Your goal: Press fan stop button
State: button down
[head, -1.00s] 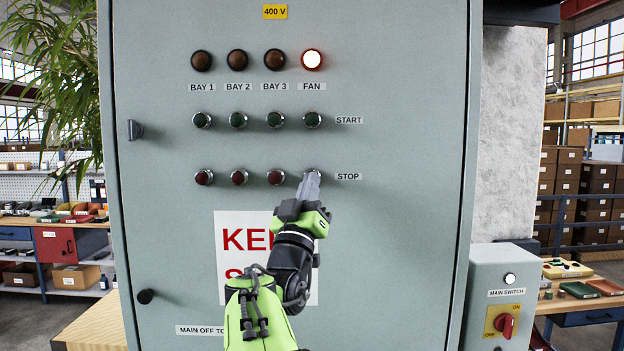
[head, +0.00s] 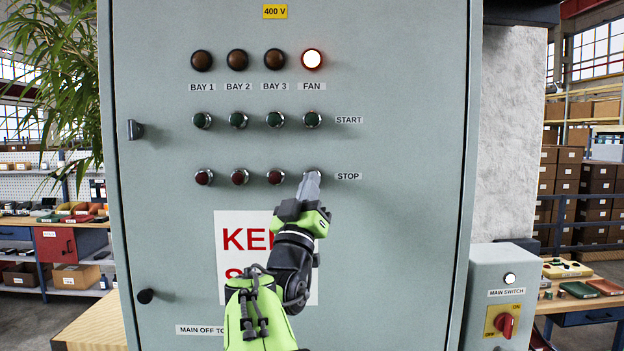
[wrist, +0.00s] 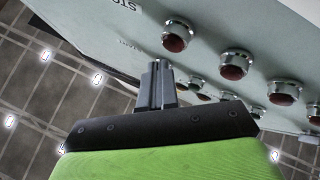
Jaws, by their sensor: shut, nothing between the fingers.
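The fan stop button (wrist: 178,36) is a red button in a silver ring, at the STOP-label end of its row in the wrist view. In the head view my gripper (head: 312,176) covers its place, left of the STOP label (head: 348,176) and below the green fan start button (head: 312,120). My gripper is shut and empty, with its fingers pointing at the panel. In the wrist view the fingertips (wrist: 157,66) show beside the fan stop button, with a gap in the picture; I cannot tell their depth from it. The FAN lamp (head: 312,59) glows white.
Red stop buttons for BAY 3 (head: 275,177), BAY 2 (head: 240,177) and BAY 1 (head: 204,177) sit close to the left. The bay lamps are dark. A main switch box (head: 503,268) stands at the lower right. The cabinet door (head: 400,230) is bare to the right of my arm.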

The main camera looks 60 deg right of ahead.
jog(key=shift+d, duration=0.1)
dwell(0.4)
jog(key=shift+w+d, duration=0.2)
jog(key=shift+d, duration=0.15)
jog(key=shift+w+d, duration=0.15)
jog(key=shift+d, duration=0.15)
dwell(0.6)
jog(key=shift+a, duration=0.15)
jog(key=shift+s+a+b, duration=0.4)
jog(key=shift+a+b, duration=0.2)
jog(key=shift+b, duration=0.05)
jog(key=a+b, duration=0.1)
jog(key=s+a+b, duration=0.1)
jog(key=a, duration=0.1)
jog(key=s+a+b, duration=0.1)
jog(key=shift+s+a, duration=0.1)
jog(key=shift+a, duration=0.1)
